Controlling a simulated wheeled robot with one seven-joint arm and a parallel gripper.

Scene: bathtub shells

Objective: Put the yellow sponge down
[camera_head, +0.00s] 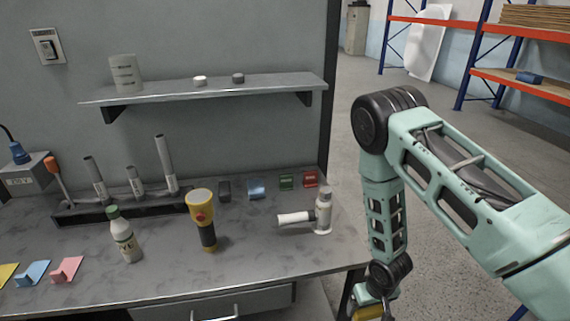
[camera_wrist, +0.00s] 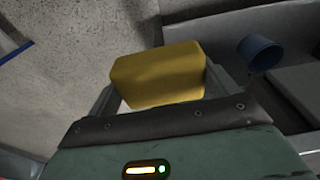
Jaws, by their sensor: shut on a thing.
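The yellow sponge (camera_wrist: 160,75) is a yellow block held between the two fingers of my gripper (camera_wrist: 160,90) in the wrist view. My gripper is shut on it. In the head view only a small part of the sponge (camera_head: 368,312) shows at the bottom edge, below my wrist. It is to the right of the workbench's right end, over the floor side. The fingertips are mostly cut off in the head view.
The grey workbench (camera_head: 170,275) carries a yellow flashlight (camera_head: 202,215), a bottle (camera_head: 125,238), a rack (camera_head: 130,208) with tools, and a white device (camera_head: 322,215) near the right edge. A blue cup (camera_wrist: 259,53) shows in the wrist view. A shelf (camera_head: 270,88) hangs above.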

